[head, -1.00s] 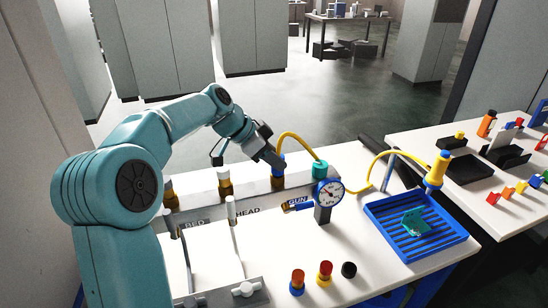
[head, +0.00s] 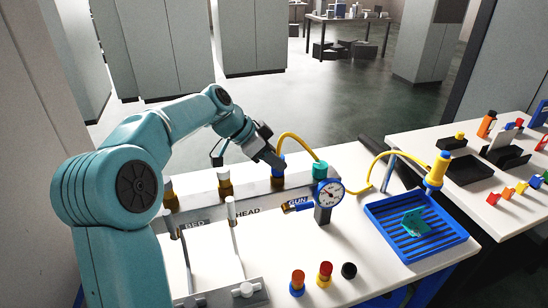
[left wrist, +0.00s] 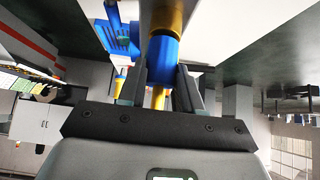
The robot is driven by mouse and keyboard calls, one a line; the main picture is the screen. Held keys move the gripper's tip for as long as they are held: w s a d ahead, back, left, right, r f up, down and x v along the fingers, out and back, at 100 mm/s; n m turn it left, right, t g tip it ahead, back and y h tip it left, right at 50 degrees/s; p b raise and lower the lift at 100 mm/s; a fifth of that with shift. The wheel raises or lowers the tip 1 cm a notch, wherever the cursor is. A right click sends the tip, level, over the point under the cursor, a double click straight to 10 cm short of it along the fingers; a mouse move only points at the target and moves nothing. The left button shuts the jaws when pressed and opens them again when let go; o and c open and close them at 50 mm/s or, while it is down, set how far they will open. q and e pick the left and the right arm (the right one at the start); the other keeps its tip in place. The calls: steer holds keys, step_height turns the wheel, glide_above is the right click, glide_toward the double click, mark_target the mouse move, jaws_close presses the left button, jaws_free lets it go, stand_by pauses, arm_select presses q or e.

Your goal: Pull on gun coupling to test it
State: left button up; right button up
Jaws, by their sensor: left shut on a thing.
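The gun coupling (head: 278,166) is a blue collar on a brass fitting on the grey rack rail, and a yellow hose (head: 297,140) arches from it to the right. My left gripper (head: 272,159) comes in from the left and is shut on the coupling, partly hiding it. My right gripper is not in view.
A blue tray (head: 385,228) and yellow spray gun (head: 438,168) stand at right. Small capped parts (head: 325,274) line the front.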

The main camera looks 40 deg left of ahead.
arm_select(q)
steer(key=shift+f+b, duration=0.15)
steer(key=shift+b, duration=0.2)
stand_by(0.6)
steer(key=o, duration=1.1)
steer(key=shift+c, duration=0.2)
steer(key=shift+s, duration=0.1)
steer(key=v, duration=1.6)
